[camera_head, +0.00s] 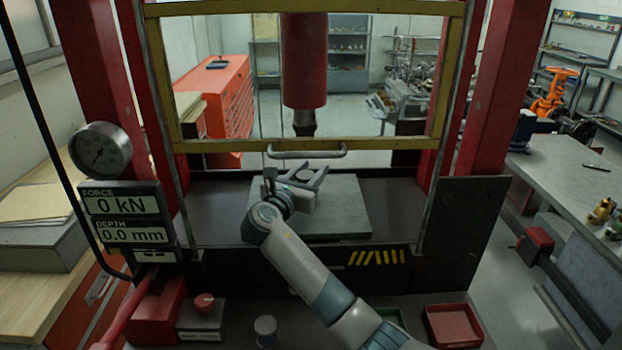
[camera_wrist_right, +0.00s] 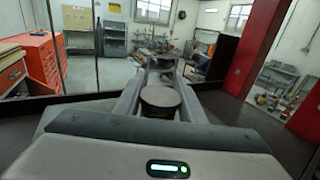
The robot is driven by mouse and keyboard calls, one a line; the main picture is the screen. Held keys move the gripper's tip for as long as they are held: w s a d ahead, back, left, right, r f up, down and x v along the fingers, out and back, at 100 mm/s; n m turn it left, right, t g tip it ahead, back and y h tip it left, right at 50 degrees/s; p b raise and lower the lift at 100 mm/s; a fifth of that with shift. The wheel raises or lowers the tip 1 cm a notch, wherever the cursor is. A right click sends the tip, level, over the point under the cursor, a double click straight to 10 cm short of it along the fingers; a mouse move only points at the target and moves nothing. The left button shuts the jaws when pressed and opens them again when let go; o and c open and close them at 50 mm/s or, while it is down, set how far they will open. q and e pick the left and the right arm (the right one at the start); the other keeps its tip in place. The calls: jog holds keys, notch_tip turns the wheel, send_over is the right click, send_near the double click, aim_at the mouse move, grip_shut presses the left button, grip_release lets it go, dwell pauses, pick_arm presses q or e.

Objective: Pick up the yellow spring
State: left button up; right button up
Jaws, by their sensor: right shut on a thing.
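My right gripper (camera_head: 312,172) is above the grey plate (camera_head: 345,208) of the press, under the red ram (camera_head: 304,60). Its two fingers are shut on a dark, round-topped piece (camera_head: 304,175). In the right wrist view, this round piece (camera_wrist_right: 160,97) sits between the fingers (camera_wrist_right: 160,85), its flat top facing up. Whether it touches the plate is hidden by the gripper. I cannot make out a yellow spring in either view. My left gripper is not in view.
Red posts flank the press. A red tray (camera_head: 453,325) and a grey cylinder (camera_head: 265,330) are at the front. The gauge display (camera_head: 124,204) reads 0 kN. A bench (camera_head: 570,175) stands at right.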

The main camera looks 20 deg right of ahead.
notch_tip(320, 180, up, 2)
jog(key=shift+r+b, duration=0.1)
jog(key=shift+b, duration=0.65)
jog(key=b+v, duration=0.5)
jog(key=v, duration=1.3)
jog(key=shift+a+r, duration=0.1)
